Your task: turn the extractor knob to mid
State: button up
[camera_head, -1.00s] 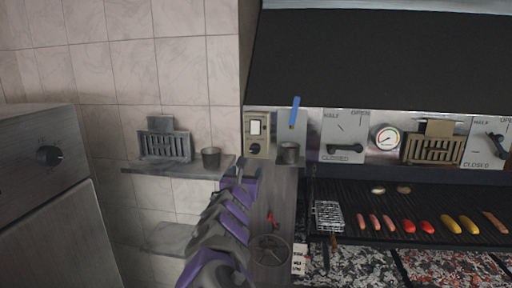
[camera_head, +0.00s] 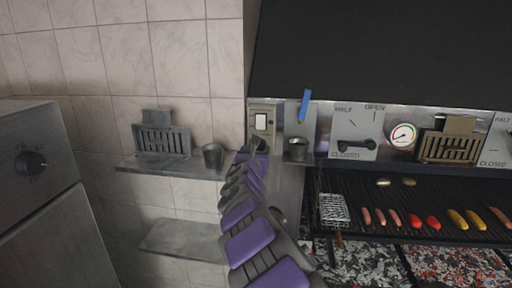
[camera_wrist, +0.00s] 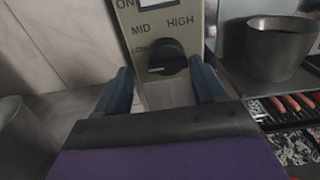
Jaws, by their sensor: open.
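The extractor knob (camera_wrist: 160,52) is black and round, on a beige panel marked LOW, MID and HIGH in the wrist view. Its white mark sits at the lower left, by the LOW label. My gripper (camera_wrist: 160,68) is open, with one blue finger on each side below the knob. I cannot tell whether either finger touches it. In the head view the panel (camera_head: 262,120) with its white switch is on the wall left of the grill hood. My gripper (camera_head: 252,147) is in front of the panel's lower part there and hides the knob.
A metal cup (camera_wrist: 268,48) stands close right of the panel. Another cup (camera_head: 213,156) and a slatted holder (camera_head: 162,141) stand on the left shelf (camera_head: 150,166). A vent lever plate (camera_head: 357,132), a gauge (camera_head: 403,136) and the food-covered grill (camera_head: 390,188) lie to the right.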

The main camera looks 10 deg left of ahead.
jog(key=shift+w+a, duration=0.15)
jog(key=shift+a, duration=0.05)
jog(key=shift+w+d+r, duration=0.15)
jog(key=shift+d+r, duration=0.05)
jog(key=shift+d, duration=0.8)
jog(key=shift+c, duration=0.2)
jog(key=shift+d, duration=0.15)
jog(key=shift+c, duration=0.8)
jog(key=shift+a, duration=0.7)
jog(key=c, duration=0.6)
jog(key=shift+d+f, duration=0.1)
jog(key=shift+d, duration=0.15)
jog(key=shift+c, duration=1.3)
